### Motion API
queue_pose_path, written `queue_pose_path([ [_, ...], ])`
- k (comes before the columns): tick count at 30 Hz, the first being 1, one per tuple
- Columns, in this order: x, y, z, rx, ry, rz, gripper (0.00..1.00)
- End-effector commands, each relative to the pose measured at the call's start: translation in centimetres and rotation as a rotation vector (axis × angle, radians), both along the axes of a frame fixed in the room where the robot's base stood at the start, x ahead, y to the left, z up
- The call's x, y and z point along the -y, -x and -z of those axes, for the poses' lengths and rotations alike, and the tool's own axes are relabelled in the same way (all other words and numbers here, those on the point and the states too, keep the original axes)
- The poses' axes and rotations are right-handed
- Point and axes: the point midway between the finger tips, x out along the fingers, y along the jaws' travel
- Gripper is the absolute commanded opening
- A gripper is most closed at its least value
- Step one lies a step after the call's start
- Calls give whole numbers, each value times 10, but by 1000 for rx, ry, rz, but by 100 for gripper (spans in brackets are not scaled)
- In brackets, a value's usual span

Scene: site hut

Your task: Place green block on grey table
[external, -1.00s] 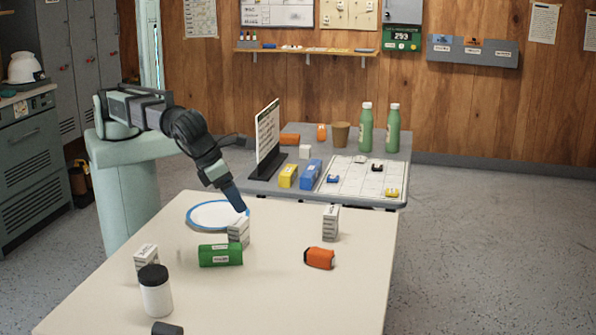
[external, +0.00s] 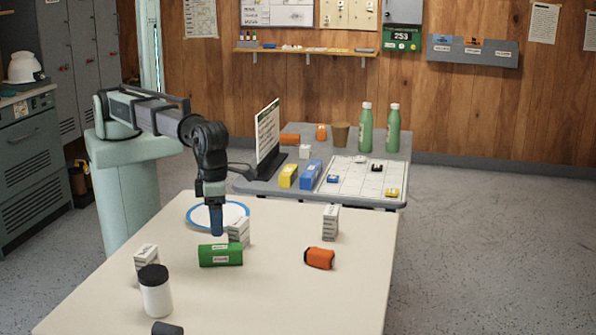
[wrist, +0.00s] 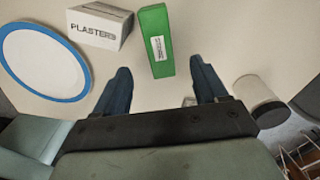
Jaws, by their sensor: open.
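The green block (external: 220,255) lies flat on the cream table, with a white label on its side. It also shows in the wrist view (wrist: 156,42), just beyond and between my fingertips. My gripper (external: 217,232) points down, above and just behind the green block in the external view. In the wrist view, its two blue fingers (wrist: 162,78) are apart with nothing between them. The grey table (external: 225,186) stands behind the cream table, at the back right. It carries a yellow block (external: 288,176), a blue block (external: 311,174) and other items.
A white plaster box (external: 239,231) stands close beside the green block. A sign (external: 267,135) and green bottles (external: 365,130) rise from the grey table.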

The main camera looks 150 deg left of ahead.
Motion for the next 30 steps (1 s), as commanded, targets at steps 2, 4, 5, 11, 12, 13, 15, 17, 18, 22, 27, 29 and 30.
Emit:
queue_pose_path([
  [2, 0, 1, 14, -2, 0, 0, 72],
  [4, 0, 1, 23, -1, 0, -1, 72],
  [5, 0, 0, 26, -1, 0, -1, 72],
  [11, 0, 0, 38, 0, -1, -1, 72],
  [12, 0, 0, 39, 0, -1, -1, 72],
  [13, 0, 0, 40, 0, -1, -1, 72],
  [15, 0, 0, 42, 0, -1, -1, 72],
  [17, -1, 0, 47, -1, -1, -1, 72],
  [18, -1, 0, 51, -1, -1, -1, 72],
  [22, -1, 1, 68, -2, -1, -1, 72],
  [27, -1, 1, 88, -1, -1, -1, 72],
  [29, -1, 1, 90, -1, -1, -1, 72],
  [30, -1, 1, 91, 0, -1, -1, 72],
])
